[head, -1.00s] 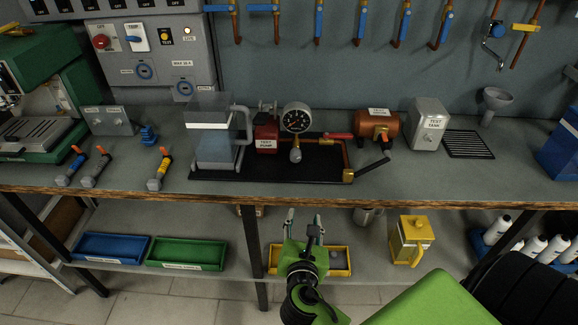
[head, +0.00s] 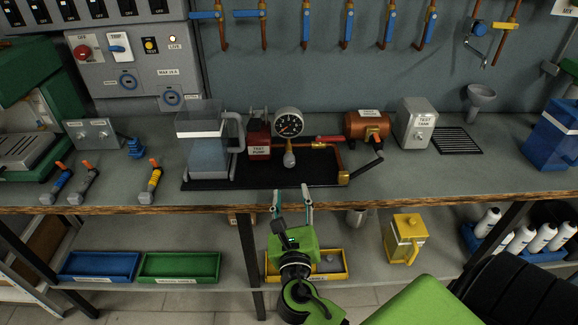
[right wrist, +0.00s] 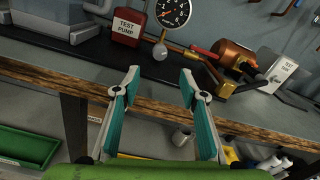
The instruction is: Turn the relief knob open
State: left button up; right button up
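The test pump (head: 259,146) is a red box with a white label on a black tray (head: 215,184) on the workbench. A round pressure gauge (head: 289,123) stands beside it, with a grey round knob (head: 289,159) below the dial. The knob also shows in the right wrist view (right wrist: 160,52). I cannot tell whether this is the relief knob. My right gripper (head: 291,190) is open and empty at the bench's front edge, in front of and below the knob, apart from it. Its two teal fingers (right wrist: 158,78) are spread in the right wrist view. My left gripper is not in view.
A clear water container (head: 200,150) stands left of the pump. A copper tank (head: 367,125) and the test tank box (head: 415,123) stand right. The wooden bench edge (head: 150,209) lies near my gripper.

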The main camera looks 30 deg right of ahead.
aim_at(289, 164)
jog(key=p+x, duration=0.1)
jog(key=x, duration=1)
jog(key=shift+w+d, duration=0.2)
jog(key=c, duration=1.1)
